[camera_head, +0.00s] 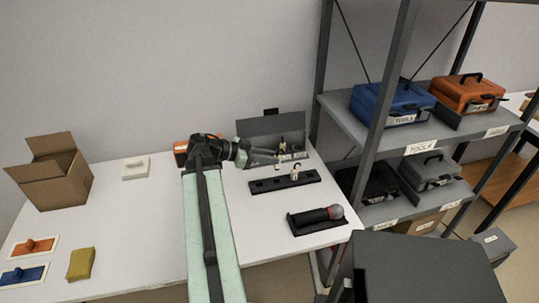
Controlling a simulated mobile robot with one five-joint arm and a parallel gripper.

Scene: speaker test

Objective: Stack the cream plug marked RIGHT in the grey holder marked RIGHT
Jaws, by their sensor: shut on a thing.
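My gripper (276,158) reaches right from my green arm, above the back of the white table. It is shut on a small cream plug (281,147) with dark parts, seen at its fingertips; any mark on it is too small to read. A dark grey holder (265,186) with several slots lies on the table just below and in front of the gripper. A second cream and dark piece (295,172) stands upright at the holder's right part. No RIGHT mark can be read on the holder.
A grey open case (258,127) with a white label stands behind the gripper. Metal shelving (353,128) with toolboxes rises at the right. A cardboard box (50,172) stands at the left.

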